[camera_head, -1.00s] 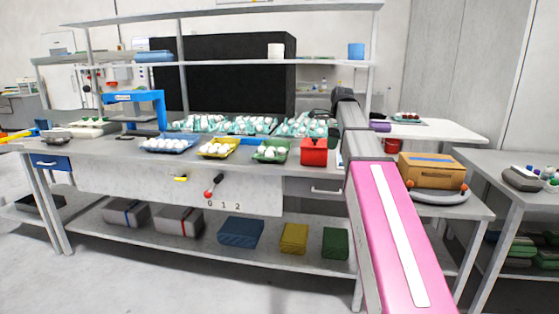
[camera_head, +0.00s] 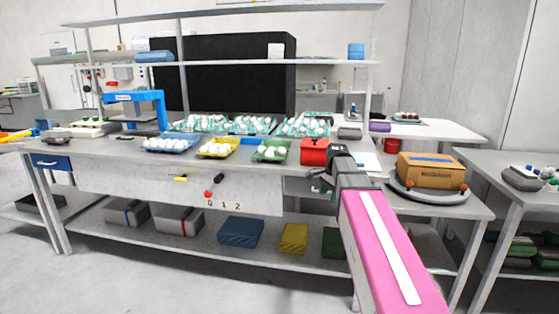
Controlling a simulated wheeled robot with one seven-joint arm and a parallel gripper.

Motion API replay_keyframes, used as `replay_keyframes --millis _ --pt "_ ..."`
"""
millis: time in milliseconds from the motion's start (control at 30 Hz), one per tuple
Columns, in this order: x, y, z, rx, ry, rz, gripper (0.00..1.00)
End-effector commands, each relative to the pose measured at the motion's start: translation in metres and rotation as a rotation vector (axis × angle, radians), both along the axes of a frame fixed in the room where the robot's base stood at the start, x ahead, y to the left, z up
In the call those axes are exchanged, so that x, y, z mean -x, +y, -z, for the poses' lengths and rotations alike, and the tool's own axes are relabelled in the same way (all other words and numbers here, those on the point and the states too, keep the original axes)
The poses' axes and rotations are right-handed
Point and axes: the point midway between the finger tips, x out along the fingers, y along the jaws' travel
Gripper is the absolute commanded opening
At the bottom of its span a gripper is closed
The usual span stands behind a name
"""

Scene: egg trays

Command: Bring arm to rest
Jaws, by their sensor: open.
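My arm comes up from the lower right with a pink and white link. My gripper (camera_head: 318,184) is at its dark end, low by the table's front edge, just below and in front of a red box (camera_head: 314,152). The jaws are small in this view and nothing shows held in them. A blue tray (camera_head: 146,149), a yellow tray (camera_head: 205,154) and a green tray (camera_head: 259,156), each with white eggs, stand in a row on the table (camera_head: 110,160) to the left of my gripper.
Teal egg trays (camera_head: 285,133) line the back of the table. A cardboard box (camera_head: 431,167) sits on a round grey stand at the right. A blue frame device (camera_head: 152,97) stands at the left. Wrapped boxes, including a yellow one (camera_head: 293,239), lie on the lower shelf.

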Motion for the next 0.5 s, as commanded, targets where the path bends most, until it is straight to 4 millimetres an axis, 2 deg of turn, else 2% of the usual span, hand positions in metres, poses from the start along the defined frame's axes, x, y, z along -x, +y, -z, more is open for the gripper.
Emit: replay_keyframes --millis 33,200,500 --pt "0.015 0.001 0.022 0.007 -0.001 -0.063 0.72" --pt "0.048 0.004 0.081 0.030 -0.015 -0.293 0.72" --pt "0.116 0.006 0.169 0.069 -0.032 -0.707 0.72"
